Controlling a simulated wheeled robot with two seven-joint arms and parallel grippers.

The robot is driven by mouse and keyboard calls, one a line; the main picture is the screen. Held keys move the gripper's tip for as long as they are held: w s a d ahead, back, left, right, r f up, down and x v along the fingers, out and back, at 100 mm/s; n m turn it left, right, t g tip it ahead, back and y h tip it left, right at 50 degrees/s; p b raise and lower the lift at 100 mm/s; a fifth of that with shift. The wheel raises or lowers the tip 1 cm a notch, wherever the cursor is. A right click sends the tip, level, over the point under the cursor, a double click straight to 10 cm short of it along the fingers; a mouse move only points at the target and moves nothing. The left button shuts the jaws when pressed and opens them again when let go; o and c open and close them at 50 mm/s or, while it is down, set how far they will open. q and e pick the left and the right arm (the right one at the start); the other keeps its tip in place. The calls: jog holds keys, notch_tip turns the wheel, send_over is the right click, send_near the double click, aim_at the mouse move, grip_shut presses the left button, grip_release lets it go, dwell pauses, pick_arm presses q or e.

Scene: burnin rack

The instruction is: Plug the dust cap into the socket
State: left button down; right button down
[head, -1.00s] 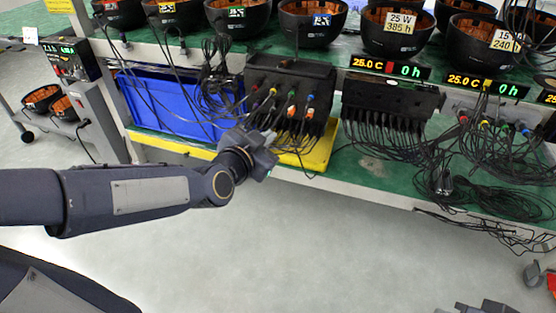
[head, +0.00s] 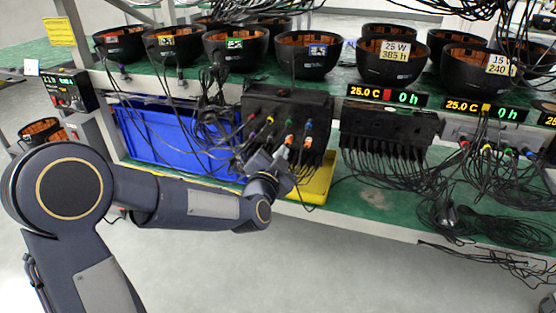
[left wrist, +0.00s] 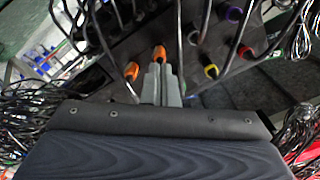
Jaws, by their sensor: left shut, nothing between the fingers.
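My left gripper (head: 283,157) is at the front of the black socket box (head: 262,103). In the left wrist view its fingers (left wrist: 161,78) are shut and empty. Their tips are right at an orange plug-like piece (left wrist: 159,54) on the box face; I cannot tell whether they touch it. A second orange piece (left wrist: 131,70) is just left of the fingers. In the head view, orange pieces show close to the gripper, one of them just right of it (head: 307,142). I cannot tell which piece is the dust cap or which socket is meant. My right gripper is not recognisable.
A blue bin (head: 165,135) stands left of the box, and a yellow tray (head: 318,188) lies under it. Loose black cables hang around the gripper and sockets. Another black unit (head: 390,128) is to the right. Black bowls (head: 390,55) line the shelf above.

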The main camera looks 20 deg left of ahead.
pick_arm(q)
jog(key=shift+w, duration=0.55)
dwell(0.4)
jog(key=shift+s, duration=0.1)
jog(key=s+a+f+n+g+h+p, duration=0.1)
jog(key=s+f+n+g, duration=0.2)
jog(key=s, duration=0.9)
jog(key=s+a+f+n+g+h, duration=0.1)
jog(key=s+n+g, duration=0.35)
jog(key=s, duration=0.75)
jog(key=s+a+f+n+g+h+p, duration=0.1)
jog(key=s+a+f+n+g, duration=0.3)
jog(key=s, duration=0.9)
notch_tip(320, 180, up, 35)
jog(key=d+m+p, duration=0.2)
jog(key=p, duration=3.1)
jog(key=shift+w+d+g+p, duration=0.2)
jog(key=shift+w+g+p, duration=0.1)
jog(key=shift+w+g, duration=0.15)
